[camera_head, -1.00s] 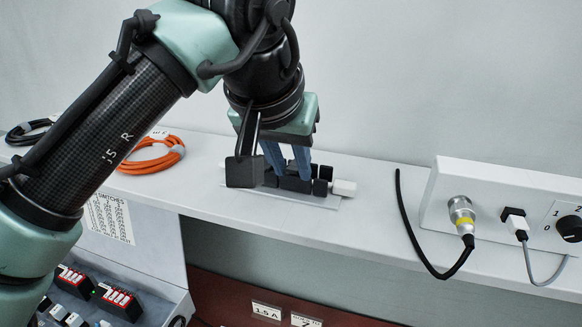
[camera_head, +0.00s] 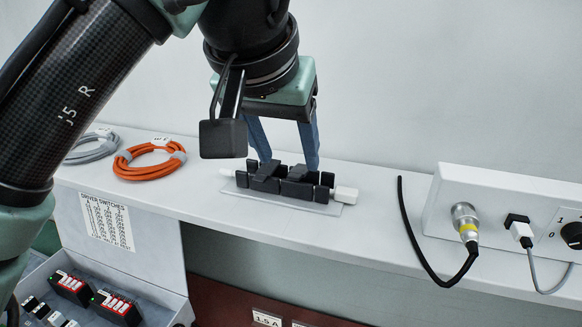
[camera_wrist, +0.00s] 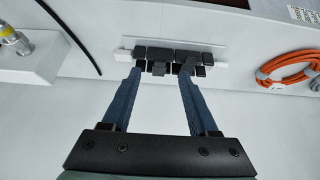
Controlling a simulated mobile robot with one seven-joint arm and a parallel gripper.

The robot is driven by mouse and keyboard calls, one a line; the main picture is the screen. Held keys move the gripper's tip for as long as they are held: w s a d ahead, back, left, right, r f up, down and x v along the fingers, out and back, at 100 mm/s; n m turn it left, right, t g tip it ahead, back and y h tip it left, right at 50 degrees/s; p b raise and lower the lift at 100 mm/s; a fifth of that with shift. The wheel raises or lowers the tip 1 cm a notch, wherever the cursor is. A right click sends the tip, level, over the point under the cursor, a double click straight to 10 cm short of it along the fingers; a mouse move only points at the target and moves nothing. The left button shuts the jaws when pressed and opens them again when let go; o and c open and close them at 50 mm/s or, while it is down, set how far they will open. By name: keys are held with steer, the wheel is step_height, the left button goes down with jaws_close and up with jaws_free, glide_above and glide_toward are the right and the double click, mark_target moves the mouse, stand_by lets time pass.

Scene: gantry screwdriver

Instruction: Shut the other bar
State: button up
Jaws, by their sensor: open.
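A low black fixture with a row of black blocks and two bars sits on a pale plate (camera_head: 282,204) on the white shelf. In the head view the left bar (camera_head: 266,178) stands out a little higher than the right bar (camera_head: 297,187). A white block (camera_head: 346,195) is at the right end. My gripper (camera_head: 289,165) is open, its two blue fingers spread apart and pointing down just behind the fixture. In the wrist view the gripper (camera_wrist: 159,75) has nothing between its fingers, and the fixture (camera_wrist: 172,56) lies just beyond their tips. I cannot tell whether they touch it.
An orange cable coil (camera_head: 150,160) and a grey coil (camera_head: 92,147) lie to the left on the shelf. A white connector box (camera_head: 490,195) with plugs and a black hanging cable (camera_head: 410,225) stand to the right.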

steer(key=v, duration=0.8)
steer(key=w+d+r+m+t+h, duration=0.2)
steer(key=w+d+r+t+h, duration=0.2)
steer(key=d+r+t+h, duration=0.65)
steer(key=s+a+r+n+t+y, duration=0.1)
steer(key=s+a+n+t+y, duration=0.4)
steer(key=s+a+t+y, duration=0.3)
steer(key=s+t+y, duration=0.3)
steer(key=y, duration=0.1)
steer(key=shift+s+a+r+n, duration=0.15)
steer(key=shift+a+r+n, duration=0.15)
